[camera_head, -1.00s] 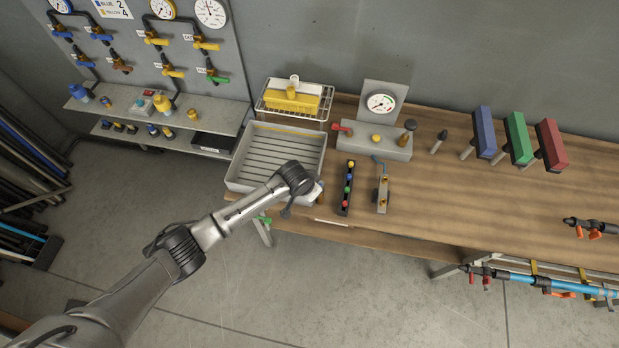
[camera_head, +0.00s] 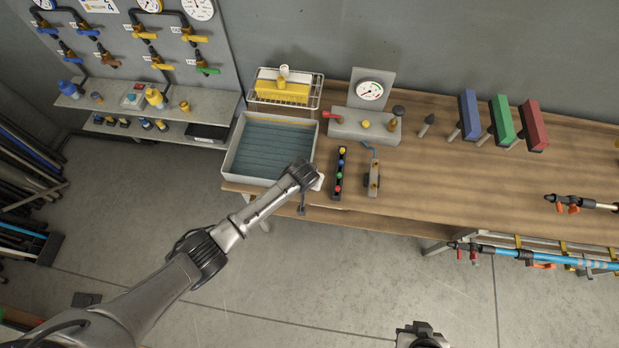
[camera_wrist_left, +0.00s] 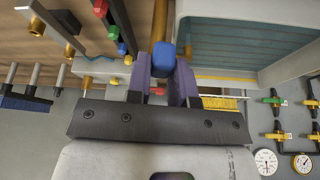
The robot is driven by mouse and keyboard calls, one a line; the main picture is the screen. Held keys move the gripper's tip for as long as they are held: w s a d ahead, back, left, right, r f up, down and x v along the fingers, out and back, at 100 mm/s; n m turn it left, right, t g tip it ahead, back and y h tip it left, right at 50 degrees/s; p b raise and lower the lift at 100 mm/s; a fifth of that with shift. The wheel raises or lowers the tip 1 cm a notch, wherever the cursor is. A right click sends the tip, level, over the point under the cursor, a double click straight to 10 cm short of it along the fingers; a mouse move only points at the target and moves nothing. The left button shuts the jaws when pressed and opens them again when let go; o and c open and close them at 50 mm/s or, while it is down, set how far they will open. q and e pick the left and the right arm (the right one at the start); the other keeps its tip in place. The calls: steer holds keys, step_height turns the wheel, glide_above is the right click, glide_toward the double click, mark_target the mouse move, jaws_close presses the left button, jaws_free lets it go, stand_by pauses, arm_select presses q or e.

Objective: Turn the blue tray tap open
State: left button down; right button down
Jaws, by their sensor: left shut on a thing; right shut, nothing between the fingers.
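The shallow grey tray (camera_head: 228,160) stands on the left end of the workbench, and bluish water covers its ribbed floor. It also shows in the left wrist view (camera_wrist_left: 185,28). A blue tap handle (camera_wrist_left: 163,58) shows in the left wrist view beside the tray. My left gripper (camera_wrist_left: 162,78) is shut on this handle, with a purple finger on each side. In the head view my left wrist hides the handle at the tray's front right corner. My right gripper (camera_head: 420,335) is shut and empty at the bottom edge, over the floor.
A rack with a yellow box (camera_head: 282,91) stands behind the tray. A strip of coloured knobs (camera_head: 339,175) and a small valve block (camera_head: 373,180) lie to its right. A gauge stand (camera_head: 369,90) is behind them. The bench middle is fairly clear.

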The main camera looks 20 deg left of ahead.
arm_select(q)
steer(key=c, duration=1)
jaws_free()
steer(key=shift+r, duration=0.15)
steer(key=v, duration=1.3)
steer(key=shift+s+r, duration=0.2)
steer(key=shift+m, duration=0.3)
